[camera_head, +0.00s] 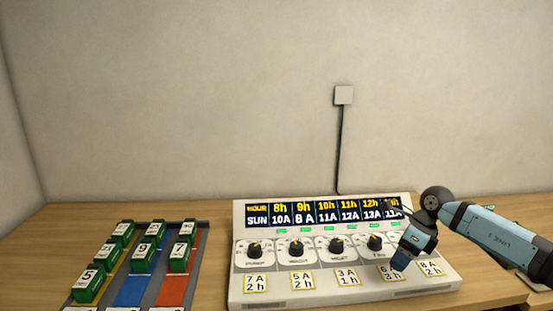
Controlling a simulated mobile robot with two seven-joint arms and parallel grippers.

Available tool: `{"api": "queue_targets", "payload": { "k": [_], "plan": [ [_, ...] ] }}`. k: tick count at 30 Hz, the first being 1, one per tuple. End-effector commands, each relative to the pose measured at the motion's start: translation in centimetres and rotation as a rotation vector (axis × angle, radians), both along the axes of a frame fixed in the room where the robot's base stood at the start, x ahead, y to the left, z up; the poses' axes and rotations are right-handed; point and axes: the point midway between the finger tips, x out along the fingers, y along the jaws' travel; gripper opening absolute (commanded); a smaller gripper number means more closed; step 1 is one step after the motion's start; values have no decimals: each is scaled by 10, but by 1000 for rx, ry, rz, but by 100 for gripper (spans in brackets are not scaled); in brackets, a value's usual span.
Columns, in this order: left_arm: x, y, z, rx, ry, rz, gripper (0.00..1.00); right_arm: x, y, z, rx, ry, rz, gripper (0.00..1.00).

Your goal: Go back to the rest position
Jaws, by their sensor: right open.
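My right arm comes in from the right edge, and its gripper (399,265) is above the right part of the white control panel (262,222). The gripper points down near the lower label row, and it partly covers the fourth label and hides the rightmost knob area. It is open, and I see nothing held in it. Whether it touches the panel I cannot tell. My left gripper is not in view.
A tray (206,257) with coloured lanes holds several green numbered blocks (145,257) at the left. The wooden table (45,240) is clear between tray and panel. A cable (341,150) runs from a wall box (343,95) down behind the panel.

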Motion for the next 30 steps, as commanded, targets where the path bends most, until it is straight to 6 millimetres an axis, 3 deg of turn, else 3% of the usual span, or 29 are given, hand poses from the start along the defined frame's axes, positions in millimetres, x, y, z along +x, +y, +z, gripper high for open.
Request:
{"api": "queue_targets", "payload": {
  "k": [1,3,9,12,15,19,23,26,30],
  "plan": [
    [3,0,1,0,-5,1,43,-11,29,-18,91,19,6,69],
    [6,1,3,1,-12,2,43,-26,70,-36,241,43,-4,69],
    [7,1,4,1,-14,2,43,-80,178,-61,727,171,-136,69],
    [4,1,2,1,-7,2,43,-105,218,-61,976,270,-271,69],
    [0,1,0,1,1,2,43,-125,240,-59,1210,387,-456,69],
    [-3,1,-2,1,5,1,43,-143,247,-62,1470,560,-754,69],
    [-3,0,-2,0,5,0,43,-158,233,-79,1667,748,-1113,69],
    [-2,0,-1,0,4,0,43,-175,213,-106,1764,900,-1426,69],
    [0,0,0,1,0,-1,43,-211,182,-155,1812,1107,-1880,69]
  ]
}}
